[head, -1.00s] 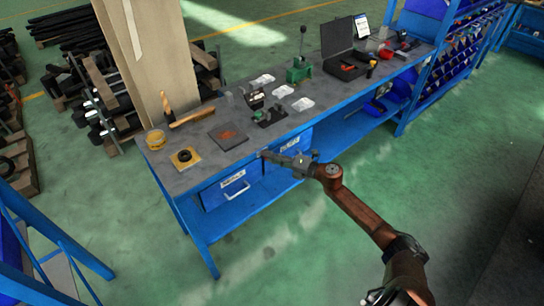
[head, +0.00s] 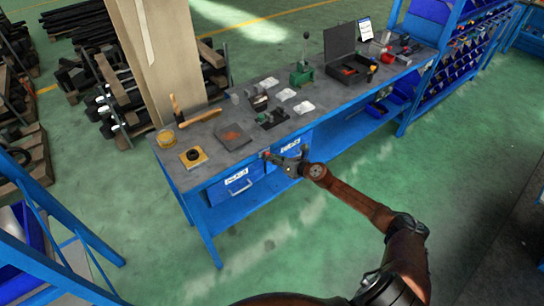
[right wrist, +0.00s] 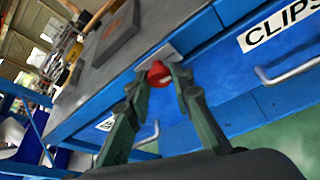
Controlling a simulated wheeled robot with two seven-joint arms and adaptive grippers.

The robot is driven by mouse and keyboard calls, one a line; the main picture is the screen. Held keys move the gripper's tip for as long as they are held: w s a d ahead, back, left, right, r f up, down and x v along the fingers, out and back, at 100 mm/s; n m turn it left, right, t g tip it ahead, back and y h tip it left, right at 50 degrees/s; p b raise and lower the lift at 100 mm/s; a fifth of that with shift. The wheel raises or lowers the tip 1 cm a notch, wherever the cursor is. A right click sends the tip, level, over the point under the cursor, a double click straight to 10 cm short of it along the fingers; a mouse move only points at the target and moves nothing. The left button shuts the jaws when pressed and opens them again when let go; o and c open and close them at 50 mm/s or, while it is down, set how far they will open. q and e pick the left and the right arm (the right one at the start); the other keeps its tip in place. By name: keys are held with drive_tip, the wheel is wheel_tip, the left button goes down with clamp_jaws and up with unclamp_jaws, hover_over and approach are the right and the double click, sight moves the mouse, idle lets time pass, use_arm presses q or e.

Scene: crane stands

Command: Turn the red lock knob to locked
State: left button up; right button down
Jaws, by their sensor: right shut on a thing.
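The red lock knob (right wrist: 158,73) sits on a small plate at the front edge of the workbench, above the blue drawers. My right gripper (right wrist: 160,76) has one finger on each side of it and is shut on it. In the head view the right gripper (head: 270,157) reaches the bench's front edge from the right, and the knob (head: 266,154) is a tiny red spot at its tips. The knob's marking and exact turn cannot be read. My left gripper is not in view.
The workbench (head: 215,119) carries a dark plate (head: 232,136), a yellow block with a black ring (head: 193,157), a green press (head: 302,74) and an open black case (head: 352,68). Drawer handles (right wrist: 290,70) stick out near the right fingers. The green floor in front is clear.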

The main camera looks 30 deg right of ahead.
drive_tip(key=shift+f, duration=0.1)
idle(0.3)
drive_tip(key=c, duration=1.7)
unclamp_jaws()
drive_tip(key=shift+s, duration=0.1)
drive_tip(key=v, duration=1.2)
